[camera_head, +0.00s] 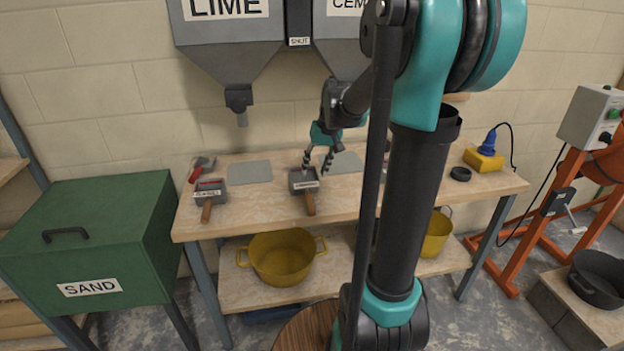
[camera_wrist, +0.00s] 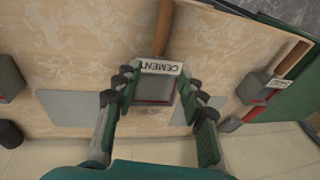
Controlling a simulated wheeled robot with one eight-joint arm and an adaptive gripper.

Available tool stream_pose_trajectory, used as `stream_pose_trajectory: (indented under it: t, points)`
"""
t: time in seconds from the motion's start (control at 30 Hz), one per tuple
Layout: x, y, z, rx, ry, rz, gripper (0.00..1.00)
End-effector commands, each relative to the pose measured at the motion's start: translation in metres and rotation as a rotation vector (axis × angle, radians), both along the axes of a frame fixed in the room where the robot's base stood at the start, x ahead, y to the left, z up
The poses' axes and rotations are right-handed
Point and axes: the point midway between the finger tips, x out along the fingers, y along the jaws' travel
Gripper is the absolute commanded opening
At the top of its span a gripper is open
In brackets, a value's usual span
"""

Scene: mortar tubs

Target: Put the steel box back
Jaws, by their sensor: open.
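A grey steel box (camera_head: 302,181) with a wooden handle stands on the workbench. It also shows in the wrist view (camera_wrist: 155,90), where its white label reads CEMENT and its handle points away from me. My gripper (camera_head: 318,163) is open and empty, just above and behind the box in the head view. In the wrist view the fingers (camera_wrist: 158,80) spread on both sides of the box. I cannot tell whether they touch it. A second steel box (camera_head: 211,190) with a wooden handle and label stands left on the bench; its label is too small to read surely.
Grey flat pads (camera_head: 250,171) lie behind the boxes on the workbench (camera_head: 255,208). A red-handled tool (camera_head: 201,168) lies at the bench's left. The LIME hopper (camera_head: 230,50) hangs above. A green SAND bin (camera_head: 90,240) stands left. My arm hides the bench's middle right.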

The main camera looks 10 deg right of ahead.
Motion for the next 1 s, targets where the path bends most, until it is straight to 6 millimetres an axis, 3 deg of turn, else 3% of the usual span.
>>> stream_pose_trajectory:
  t: [0.17,0.3,0.37,0.7,0.83,1.0]
  points:
    - [-0.003,-0.003,0.017,0.000,0.000,-0.001,0.41]
    - [-0.018,-0.003,0.012,-0.011,-0.009,-0.002,0.41]
    - [-0.034,-0.003,0.002,-0.028,-0.022,-0.003,0.41]
    - [-0.176,-0.007,-0.094,-0.155,-0.145,-0.019,0.41]
    - [-0.207,-0.010,-0.115,-0.183,-0.176,-0.020,0.41]
    - [-0.218,-0.012,-0.122,-0.194,-0.187,-0.021,0.41]
